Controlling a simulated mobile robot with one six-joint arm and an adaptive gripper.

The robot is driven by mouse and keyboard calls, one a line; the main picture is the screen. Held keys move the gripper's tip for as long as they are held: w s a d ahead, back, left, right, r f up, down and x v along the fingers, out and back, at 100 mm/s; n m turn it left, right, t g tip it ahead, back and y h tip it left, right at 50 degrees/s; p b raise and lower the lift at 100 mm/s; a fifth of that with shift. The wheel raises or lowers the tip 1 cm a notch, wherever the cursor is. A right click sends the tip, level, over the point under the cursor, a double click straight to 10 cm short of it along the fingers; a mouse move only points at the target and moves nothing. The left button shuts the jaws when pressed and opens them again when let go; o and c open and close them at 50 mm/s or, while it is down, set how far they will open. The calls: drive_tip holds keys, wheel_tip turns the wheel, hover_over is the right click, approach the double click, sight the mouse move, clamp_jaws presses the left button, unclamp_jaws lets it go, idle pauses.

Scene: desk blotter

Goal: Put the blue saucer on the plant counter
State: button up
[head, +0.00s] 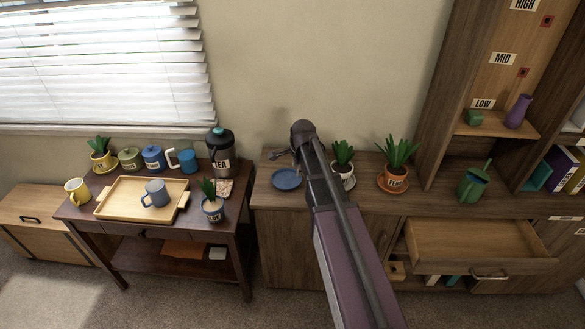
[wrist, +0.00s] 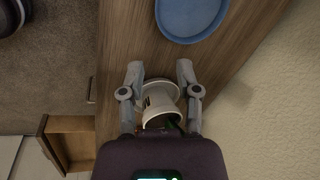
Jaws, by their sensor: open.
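The blue saucer (head: 287,179) lies empty on the left end of the wooden counter (head: 320,207) that also bears potted plants. In the wrist view the blue saucer (wrist: 193,15) is at the top edge, partly cut off, beyond my fingertips. My gripper (wrist: 159,68) is open and empty. A white pot on a white saucer (wrist: 161,88) shows between the fingers in the wrist view; its height below them is unclear. In the head view my arm hides part of the counter, and the fingers are hard to make out.
The white-potted plant (head: 343,170) and a terracotta-potted plant (head: 395,178) stand right of the blue saucer. A green watering can (head: 473,183) is farther right, above an open drawer (head: 480,245). A dark table (head: 110,222) at left holds a tray, mugs, jars and a kettle.

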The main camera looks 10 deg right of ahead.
drive_tip(key=shift+s, duration=0.1)
drive_tip(key=s+a+n+g, duration=0.1)
drive_tip(key=s+a+n, duration=0.1)
drive_tip(key=s+n, duration=0.6)
drive_tip(key=s+a+n+g, duration=0.1)
drive_tip(key=s+a+n, duration=0.2)
drive_tip(key=s+n, duration=0.6)
drive_tip(key=s, duration=0.5)
drive_tip(key=shift+s+f+g, duration=0.15)
drive_tip(key=shift+f+g, duration=0.15)
drive_tip(key=shift+g, duration=0.1)
